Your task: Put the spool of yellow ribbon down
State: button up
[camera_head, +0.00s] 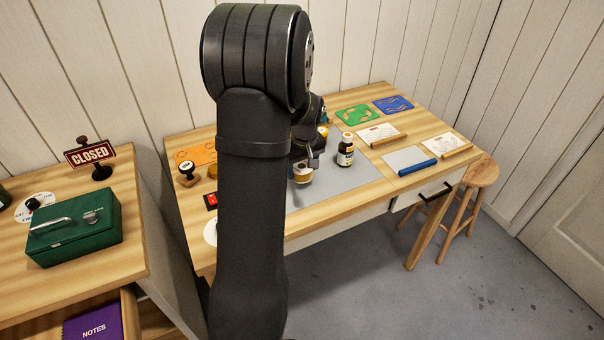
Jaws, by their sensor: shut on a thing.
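My gripper (303,160) is low over the grey mat (325,196) on the wooden table, partly hidden behind my own arm. A small spool with a pale rim and yellow showing, which looks like the spool of yellow ribbon (302,175), is at its fingertips. The gripper is shut on it. The fingers are too small and covered to make out clearly. I cannot tell whether the spool touches the mat. Another small yellow item (322,131) shows behind the gripper.
A dark bottle with a white cap (345,150) stands close right of the gripper. A stamp (187,172) and a red-and-black item (211,200) are on the left. Cards and a blue roller (418,167) lie on the right. The mat's front right is clear.

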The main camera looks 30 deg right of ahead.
aim_at(302, 174)
jog(key=shift+f, duration=1.4)
jog(key=shift+f, duration=0.1)
jog(key=o, duration=1)
jog(key=r, duration=0.4)
jog(key=s+r, duration=0.1)
jog(key=r, duration=0.7)
jog(key=shift+s+r, duration=0.1)
jog(key=shift+s, duration=0.15)
jog(key=f, duration=0.4)
jog(key=w+f, duration=0.1)
jog(key=f, duration=0.7)
jog(key=shift+w+f, duration=0.1)
jog(key=shift+w, duration=0.15)
jog(key=shift+r, duration=2)
